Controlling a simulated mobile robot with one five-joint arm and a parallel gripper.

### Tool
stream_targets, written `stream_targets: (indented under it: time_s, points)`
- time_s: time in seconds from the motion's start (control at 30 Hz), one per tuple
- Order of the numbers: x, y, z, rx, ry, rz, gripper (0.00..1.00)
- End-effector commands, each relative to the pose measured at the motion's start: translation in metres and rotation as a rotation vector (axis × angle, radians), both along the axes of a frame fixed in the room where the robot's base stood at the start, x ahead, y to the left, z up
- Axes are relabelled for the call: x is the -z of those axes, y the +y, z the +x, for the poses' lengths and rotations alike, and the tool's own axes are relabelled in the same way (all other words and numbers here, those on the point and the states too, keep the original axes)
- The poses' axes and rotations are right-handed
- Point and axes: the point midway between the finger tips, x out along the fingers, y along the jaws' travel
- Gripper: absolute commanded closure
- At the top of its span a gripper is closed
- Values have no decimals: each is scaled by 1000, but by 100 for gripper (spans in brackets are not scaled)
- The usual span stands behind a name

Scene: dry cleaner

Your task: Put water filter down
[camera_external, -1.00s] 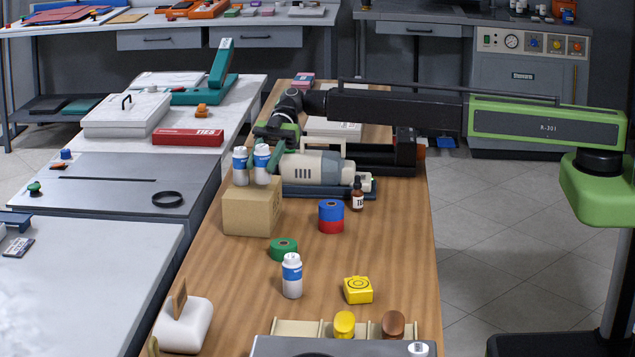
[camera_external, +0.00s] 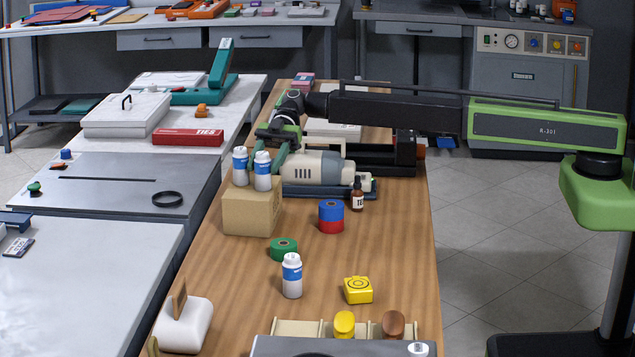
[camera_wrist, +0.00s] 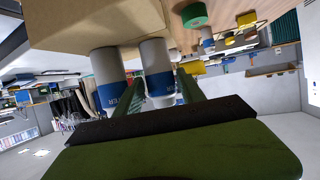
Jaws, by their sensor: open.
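Two white-and-blue water filters stand side by side on top of a cardboard box (camera_external: 252,209). The right filter (camera_external: 262,171) is nearest my gripper (camera_external: 275,155), whose green fingers are open beside and around it. In the wrist view, which looks upside down, this filter (camera_wrist: 158,66) stands between the spread fingers, its base against the box (camera_wrist: 95,22). The left filter (camera_external: 240,166) is just outside the fingers; it also shows in the wrist view (camera_wrist: 108,70). Whether a finger still touches the right filter cannot be told. A third similar bottle (camera_external: 292,276) stands on the table.
Right of the box are a beige-and-grey machine (camera_external: 318,167), a brown dropper bottle (camera_external: 357,195) and blue and red rolls (camera_external: 331,216). A green roll (camera_external: 283,249) and a yellow block (camera_external: 358,290) lie nearer. Bare wood (camera_external: 390,235) is at the table's right.

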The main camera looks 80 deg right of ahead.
Motion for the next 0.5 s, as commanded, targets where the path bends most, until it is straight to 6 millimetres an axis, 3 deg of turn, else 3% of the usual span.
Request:
stream_targets:
  time_s: [0.1,0.3,0.5]
  points:
    - [-18,-29,-7,3,0,0,54]
    - [-35,-70,-17,0,1,0,54]
    - [-40,-90,-22,-1,0,0,54]
